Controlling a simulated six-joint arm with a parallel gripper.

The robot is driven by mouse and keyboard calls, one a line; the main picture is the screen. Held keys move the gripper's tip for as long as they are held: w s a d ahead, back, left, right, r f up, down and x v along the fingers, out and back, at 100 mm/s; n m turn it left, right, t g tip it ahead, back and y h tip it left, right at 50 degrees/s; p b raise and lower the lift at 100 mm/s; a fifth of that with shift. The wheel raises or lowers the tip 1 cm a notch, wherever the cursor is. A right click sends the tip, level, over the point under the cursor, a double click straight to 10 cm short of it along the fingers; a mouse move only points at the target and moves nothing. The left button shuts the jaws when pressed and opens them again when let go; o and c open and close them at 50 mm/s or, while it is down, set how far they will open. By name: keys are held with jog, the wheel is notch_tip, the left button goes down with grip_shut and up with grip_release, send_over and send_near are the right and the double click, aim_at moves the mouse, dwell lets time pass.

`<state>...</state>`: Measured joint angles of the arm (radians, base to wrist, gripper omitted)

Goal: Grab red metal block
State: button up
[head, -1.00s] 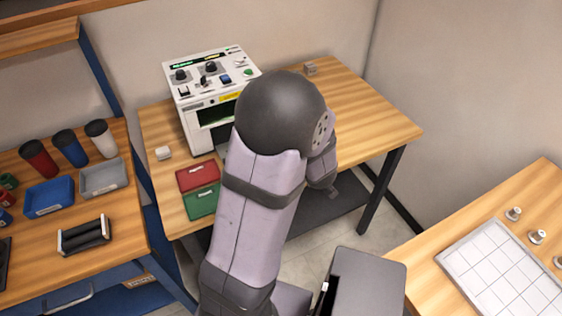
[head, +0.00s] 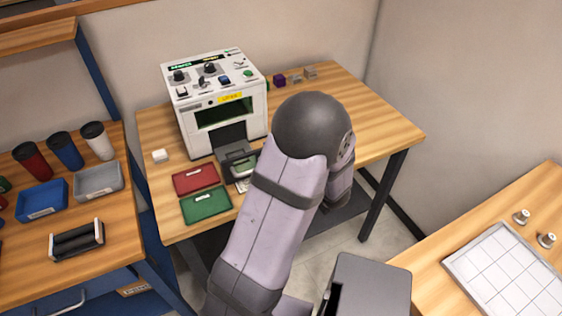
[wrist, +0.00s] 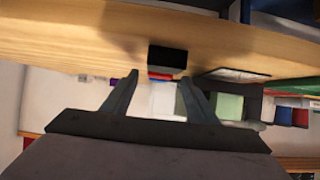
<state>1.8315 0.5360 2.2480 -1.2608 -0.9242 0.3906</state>
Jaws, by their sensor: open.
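In the wrist view my gripper (wrist: 158,80) is open, its two grey fingers apart with nothing held between them. Just beyond the fingertips, between them in the picture, is a small block with a dark face and a red strip (wrist: 160,76) along its lower edge. It may be the red metal block, but I cannot tell for sure. It appears to rest on the wooden table. In the head view I cannot make out a red metal block, and my arm hides part of the table.
A white marking machine (head: 218,75) stands on the table. A red tray (head: 196,179) and a green tray (head: 206,205) lie before it. A purple block (head: 279,80) and grey blocks (head: 310,72) sit along the back. The table's right side (head: 375,115) is clear.

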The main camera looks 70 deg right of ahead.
jog(key=shift+x, duration=0.85)
jog(key=shift+c, duration=0.6)
jog(key=c, duration=1.1)
jog(key=shift+r, duration=0.15)
notch_tip(320, 180, up, 10)
jog(key=shift+f+p, duration=0.1)
jog(key=shift+p, duration=0.95)
